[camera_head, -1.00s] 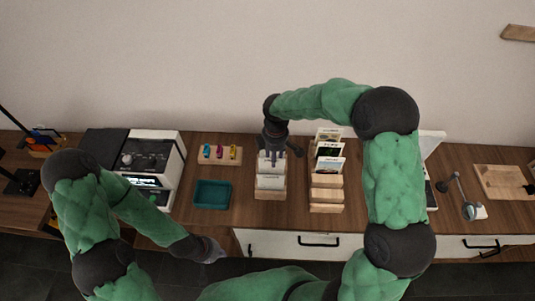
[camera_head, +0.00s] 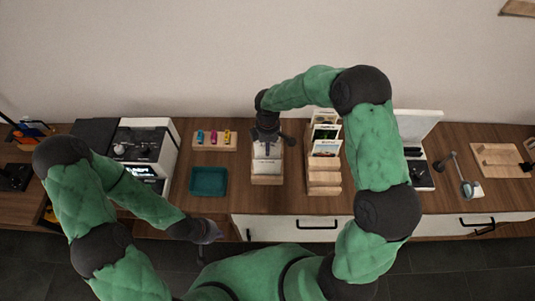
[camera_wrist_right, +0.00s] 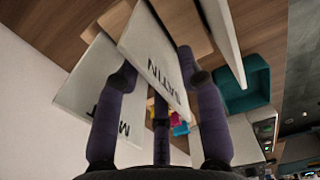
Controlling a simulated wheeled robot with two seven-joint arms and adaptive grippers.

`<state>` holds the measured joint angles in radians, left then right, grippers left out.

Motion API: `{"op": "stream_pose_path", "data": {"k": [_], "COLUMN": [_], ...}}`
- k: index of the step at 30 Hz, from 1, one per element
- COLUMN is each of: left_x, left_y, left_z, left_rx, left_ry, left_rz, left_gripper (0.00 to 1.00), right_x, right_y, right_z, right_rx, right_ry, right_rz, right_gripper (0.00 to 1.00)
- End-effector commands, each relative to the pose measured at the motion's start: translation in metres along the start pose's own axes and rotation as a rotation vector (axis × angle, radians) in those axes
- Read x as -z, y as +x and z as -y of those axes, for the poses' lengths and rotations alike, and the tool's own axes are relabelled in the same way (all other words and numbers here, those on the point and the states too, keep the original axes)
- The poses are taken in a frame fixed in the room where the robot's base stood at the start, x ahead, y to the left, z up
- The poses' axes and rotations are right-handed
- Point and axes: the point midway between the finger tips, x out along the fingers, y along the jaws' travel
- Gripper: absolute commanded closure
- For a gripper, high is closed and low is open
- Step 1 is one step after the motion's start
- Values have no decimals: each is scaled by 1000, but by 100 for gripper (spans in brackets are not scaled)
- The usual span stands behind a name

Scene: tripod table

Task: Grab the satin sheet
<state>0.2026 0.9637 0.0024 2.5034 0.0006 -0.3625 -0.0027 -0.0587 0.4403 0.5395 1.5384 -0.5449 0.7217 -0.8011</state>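The satin sheet (camera_wrist_right: 155,62), a white card lettered SATIN, stands among the fingers of my right gripper (camera_wrist_right: 158,82) in the right wrist view. The fingers are spread and look open around it; contact is unclear. Another white sheet (camera_wrist_right: 88,92), its lettering partly covered by a finger, is beside it at left. In the head view my right gripper (camera_head: 267,140) points down over the wooden sheet holder (camera_head: 267,180), partly hiding the sheets. My left gripper (camera_head: 207,232) is low at the counter's front edge, away from the sheets; its fingers are too small to judge.
A second wooden rack (camera_head: 324,190) with cards stands right of the holder. A teal tray (camera_head: 209,181) is at left, with a wooden block (camera_head: 214,143) of small coloured items behind it. A printer-like machine (camera_head: 142,150) stands further left. Drawers (camera_head: 300,221) front the counter.

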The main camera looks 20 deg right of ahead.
Motion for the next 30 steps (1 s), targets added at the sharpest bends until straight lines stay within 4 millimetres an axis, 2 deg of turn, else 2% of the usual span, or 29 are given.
{"op": "stream_pose_path", "data": {"k": [1,5,12,13,17,30], "left_x": [0,0,0,0,0,0], "left_y": [2,4,4,4,4,4], "left_z": [1,2,1,1,1,1], "left_rx": [0,0,0,0,0,0], "left_ry": [0,0,0,0,0,0], "left_rz": [0,0,0,0,0,0], "left_gripper": [100,100,100,100,100,100], "right_x": [1,1,1,1,1,1], "right_y": [10,25,28,28,28,26], "right_z": [2,1,1,1,1,0], "right_rx": [3,1,-1,-1,0,-1], "right_ry": [-1,0,0,0,0,0], "right_rz": [0,0,-1,0,0,-1], "right_gripper": [61,61,61,64,100,100]}}
